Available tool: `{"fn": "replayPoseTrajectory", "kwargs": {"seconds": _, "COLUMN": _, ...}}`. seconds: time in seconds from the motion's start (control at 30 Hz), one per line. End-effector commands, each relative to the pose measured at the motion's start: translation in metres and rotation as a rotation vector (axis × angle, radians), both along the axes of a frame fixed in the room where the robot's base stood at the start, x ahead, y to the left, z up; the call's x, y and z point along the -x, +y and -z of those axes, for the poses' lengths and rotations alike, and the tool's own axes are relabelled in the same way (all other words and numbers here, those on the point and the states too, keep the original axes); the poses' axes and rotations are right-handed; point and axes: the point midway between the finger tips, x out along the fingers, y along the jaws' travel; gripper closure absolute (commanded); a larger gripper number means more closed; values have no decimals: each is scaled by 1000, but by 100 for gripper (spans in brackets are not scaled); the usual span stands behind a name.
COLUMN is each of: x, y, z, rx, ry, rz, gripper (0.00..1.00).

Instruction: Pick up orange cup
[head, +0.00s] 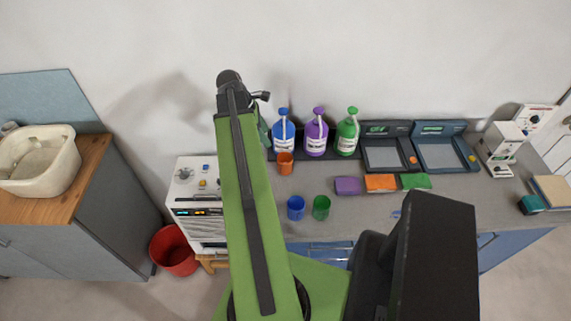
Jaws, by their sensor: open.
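The orange cup (285,164) stands upright on the grey counter (345,212), just in front of the blue-labelled pump bottle (284,132). It is close to the right side of my green arm, which rises through the middle of the head view. The cup's visible side is clear of the arm. My gripper's fingers cannot be made out in this view. No contact between my arm and the cup shows.
A blue cup (296,208) and a green cup (321,208) stand nearer the front edge. Purple (317,136) and green (347,133) pump bottles stand behind. Sponges (380,183), two scales (445,150) and a white machine (202,210) flank them. A red bucket (174,252) is on the floor.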

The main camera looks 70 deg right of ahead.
Motion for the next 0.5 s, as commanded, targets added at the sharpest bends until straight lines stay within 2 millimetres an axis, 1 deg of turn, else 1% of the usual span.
{"fn": "replayPoseTrajectory", "kwargs": {"seconds": 0.17, "x": 8, "y": -4, "z": 30, "rx": 1, "ry": -1, "rz": 3, "gripper": 40}}
{"fn": "replayPoseTrajectory", "kwargs": {"seconds": 0.3, "x": 18, "y": -9, "z": 61, "rx": 1, "ry": -2, "rz": 2, "gripper": 40}}
{"fn": "replayPoseTrajectory", "kwargs": {"seconds": 0.5, "x": 33, "y": -17, "z": 101, "rx": 1, "ry": -1, "rz": 3, "gripper": 40}}
